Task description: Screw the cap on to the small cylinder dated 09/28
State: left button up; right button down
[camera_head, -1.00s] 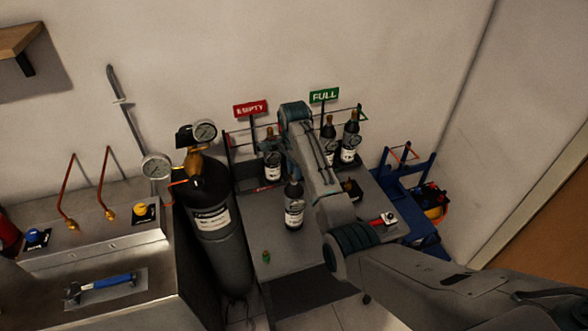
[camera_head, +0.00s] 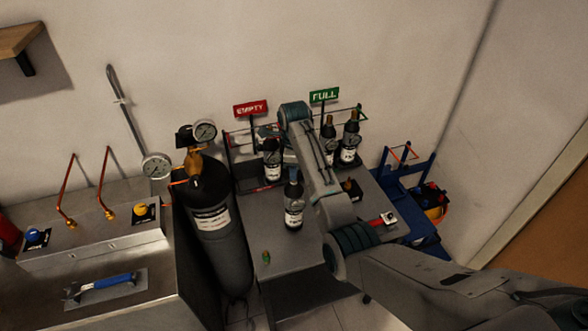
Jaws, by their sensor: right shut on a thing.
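My right gripper (camera_head: 267,134) is at the top of a small dark cylinder (camera_head: 272,168) with a white label, by the red EMPTY sign. It is shut at the height of the cylinder's brownish cap, which it now hides from view. The cylinder stands upright. Another small cylinder (camera_head: 293,212) stands nearer on the grey table, its top partly behind my right arm. Two more small cylinders with brown tops, one left (camera_head: 328,138) and one right (camera_head: 350,140), stand by the green FULL sign. The dates are too small to read. My left gripper is not in view.
A large black gas cylinder (camera_head: 220,255) with gauges stands left of the grey table (camera_head: 285,250). A small green item (camera_head: 266,257) lies on the table's front left. A dark block (camera_head: 352,190) is right of my arm. A blue cart (camera_head: 415,215) stands at right.

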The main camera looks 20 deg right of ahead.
jog(key=shift+s+f+m, duration=0.1)
jog(key=shift+f+m, duration=0.05)
jog(key=shift+m, duration=0.65)
jog(key=m, duration=0.5)
jog(key=c, duration=1.5)
grip_release()
